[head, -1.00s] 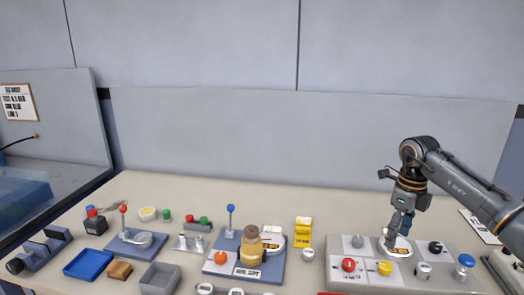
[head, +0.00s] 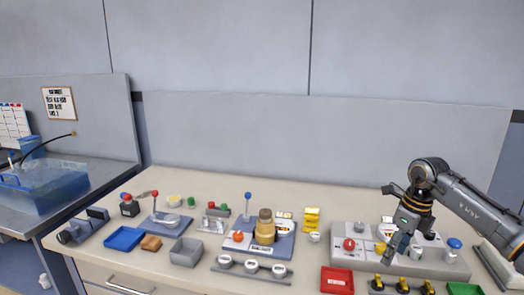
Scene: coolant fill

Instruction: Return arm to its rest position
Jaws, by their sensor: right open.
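My right arm comes in from the right edge in the head view. Its gripper (head: 392,250) points down over the grey control panel (head: 345,262) at the right of the bench. The gripper is open, and I see nothing held in it. Its tips are small here, and I cannot tell whether they touch the panel. The arm hides part of the panel, including some of its knobs. A red button (head: 349,244) on the panel shows left of the gripper, and a blue-topped knob (head: 453,246) shows right of it. My left gripper is not in view.
A brown bottle (head: 265,231) stands on a blue-grey board mid-bench. A red tray (head: 337,281) and several yellow-handled parts lie in front of the panel. A water tank (head: 45,188) stands at far left.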

